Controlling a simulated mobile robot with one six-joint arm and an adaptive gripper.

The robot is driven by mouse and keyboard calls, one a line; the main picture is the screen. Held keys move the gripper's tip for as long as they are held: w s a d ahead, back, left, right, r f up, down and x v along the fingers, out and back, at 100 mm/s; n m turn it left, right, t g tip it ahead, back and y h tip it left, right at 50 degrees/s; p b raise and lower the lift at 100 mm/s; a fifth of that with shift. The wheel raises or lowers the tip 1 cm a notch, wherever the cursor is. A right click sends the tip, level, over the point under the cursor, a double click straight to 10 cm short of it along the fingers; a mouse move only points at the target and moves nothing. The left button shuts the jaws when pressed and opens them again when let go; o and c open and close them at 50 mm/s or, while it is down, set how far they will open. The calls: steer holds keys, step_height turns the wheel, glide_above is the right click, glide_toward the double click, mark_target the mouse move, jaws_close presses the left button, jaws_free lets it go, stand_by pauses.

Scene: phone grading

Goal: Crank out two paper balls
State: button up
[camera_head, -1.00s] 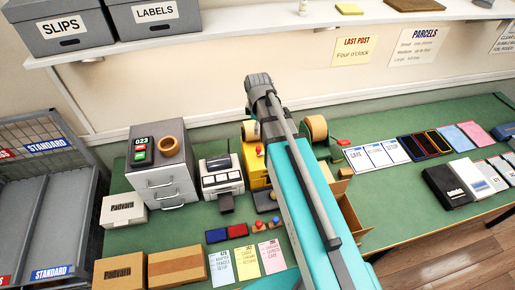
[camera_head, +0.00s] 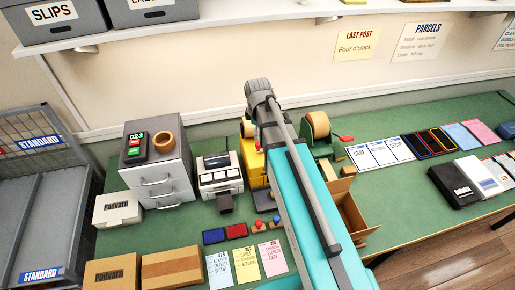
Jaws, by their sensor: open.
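A yellow machine (camera_head: 250,166) stands on the green bench, largely hidden behind my arm. No paper balls can be made out. My teal arm reaches up from the lower right, and its grey joint shows near the middle of the picture. My gripper is not visible. A tan roll (camera_head: 316,125) on a green holder with a red-tipped lever (camera_head: 346,138) stands just right of my arm.
A grey drawer cabinet (camera_head: 155,178) and a white printer-like device (camera_head: 220,176) stand left of the yellow machine. An open cardboard box (camera_head: 352,215) is right of my arm. Coloured cards (camera_head: 245,262) lie in front. A shelf (camera_head: 230,31) runs above; phones lie at right.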

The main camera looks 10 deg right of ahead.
mark_target(258, 143)
steer(key=shift+w+f+b, duration=0.2)
steer(key=shift+f+b, duration=3.6)
steer(key=shift+f, duration=0.3)
jaws_close()
